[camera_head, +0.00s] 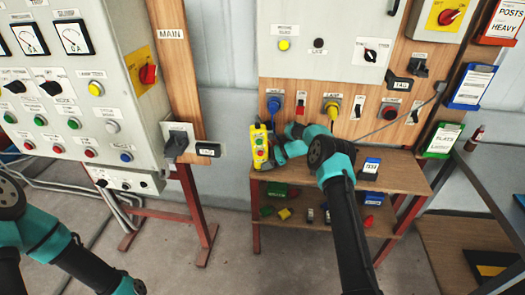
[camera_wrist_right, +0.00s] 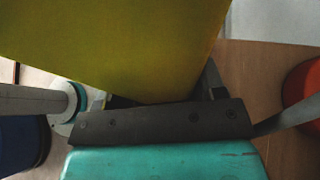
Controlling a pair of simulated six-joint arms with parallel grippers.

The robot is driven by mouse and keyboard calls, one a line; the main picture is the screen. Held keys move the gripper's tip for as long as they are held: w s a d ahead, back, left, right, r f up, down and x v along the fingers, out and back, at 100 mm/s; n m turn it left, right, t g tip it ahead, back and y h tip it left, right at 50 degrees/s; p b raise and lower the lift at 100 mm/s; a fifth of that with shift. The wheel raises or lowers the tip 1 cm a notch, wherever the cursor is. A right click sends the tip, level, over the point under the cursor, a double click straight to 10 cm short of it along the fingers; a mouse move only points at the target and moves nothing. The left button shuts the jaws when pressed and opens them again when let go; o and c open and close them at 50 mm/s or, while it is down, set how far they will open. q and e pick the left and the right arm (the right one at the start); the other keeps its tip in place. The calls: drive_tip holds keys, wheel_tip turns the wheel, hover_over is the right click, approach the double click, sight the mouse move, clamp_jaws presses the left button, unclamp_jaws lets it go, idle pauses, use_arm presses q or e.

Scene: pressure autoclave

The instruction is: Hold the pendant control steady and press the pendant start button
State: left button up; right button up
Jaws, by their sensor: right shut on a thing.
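The yellow pendant control (camera_head: 259,146) is upright at the left end of the wooden shelf unit, its button face toward the head camera. The small buttons on it are too small to read, so I cannot tell which is the start button. My right gripper (camera_head: 272,154) is shut on the pendant from its right side. In the right wrist view the pendant's yellow body (camera_wrist_right: 125,45) fills the upper left, right against the dark gripper (camera_wrist_right: 160,108). The buttons are hidden there. Only links of my left arm show at lower left; its gripper is out of frame.
A grey control cabinet (camera_head: 75,103) with many buttons stands at left. Behind the pendant a wooden panel (camera_head: 400,136) carries blue, red and yellow switches. The shelf unit (camera_head: 395,168) holds small coloured items. Between cabinet and shelf unit the floor is clear.

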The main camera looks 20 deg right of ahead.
use_arm(q)
clamp_jaws()
idle(1.4)
